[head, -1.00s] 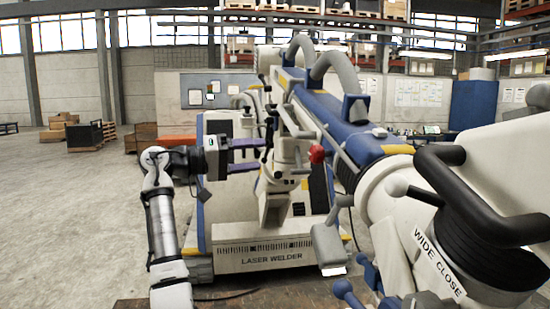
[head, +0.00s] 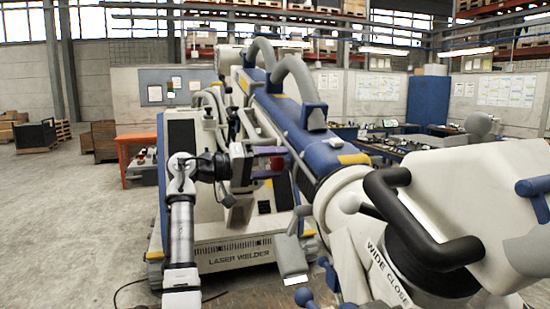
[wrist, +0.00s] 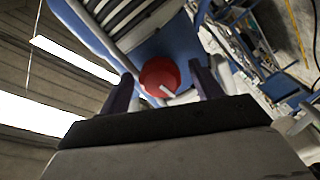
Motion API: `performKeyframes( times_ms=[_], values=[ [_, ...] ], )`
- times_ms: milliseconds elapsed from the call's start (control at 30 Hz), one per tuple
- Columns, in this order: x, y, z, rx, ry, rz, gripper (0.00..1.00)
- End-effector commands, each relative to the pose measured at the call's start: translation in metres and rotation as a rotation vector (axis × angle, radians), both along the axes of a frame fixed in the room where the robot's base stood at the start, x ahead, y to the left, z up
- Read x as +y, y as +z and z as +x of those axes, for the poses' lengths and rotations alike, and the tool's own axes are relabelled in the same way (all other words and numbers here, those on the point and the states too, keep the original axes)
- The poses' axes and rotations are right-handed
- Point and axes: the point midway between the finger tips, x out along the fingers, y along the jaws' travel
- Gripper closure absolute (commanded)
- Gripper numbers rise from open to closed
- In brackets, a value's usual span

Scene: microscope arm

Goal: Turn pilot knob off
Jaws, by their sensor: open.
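A red knob (head: 277,163) with a white pointer mark sits on the side of the blue and white microscope arm (head: 290,115). It also shows in the wrist view (wrist: 158,75), round and red, with its mark slanting toward the lower right. My gripper (head: 279,161) is open, with one purple finger above the knob and one below it in the head view. In the wrist view the knob appears between the two fingertips, and I see a gap on each side. I cannot tell how deep the knob is between the fingers. No lettering around the knob is legible.
A white cabinet marked LASER WELDER (head: 240,255) stands behind and below my gripper. A white housing marked WIDE CLOSE (head: 470,200) with a black handle (head: 425,220) fills the right front. Open floor (head: 70,220) lies to the left.

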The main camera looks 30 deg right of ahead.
Motion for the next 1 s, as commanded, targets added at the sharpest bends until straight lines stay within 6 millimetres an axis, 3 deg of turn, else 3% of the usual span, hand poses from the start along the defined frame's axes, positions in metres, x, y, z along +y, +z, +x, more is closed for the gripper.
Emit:
performKeyframes(
  times_ms=[367, 700, 1000],
  values=[
    [-0.0072, -0.0004, -0.0019, -0.001, 0.000, 0.000, 0.35],
    [-0.0069, -0.0001, -0.0018, -0.001, 0.000, 0.000, 0.77],
    [-0.0070, -0.0001, -0.0019, -0.032, -0.001, -0.009, 0.79]
  ],
)
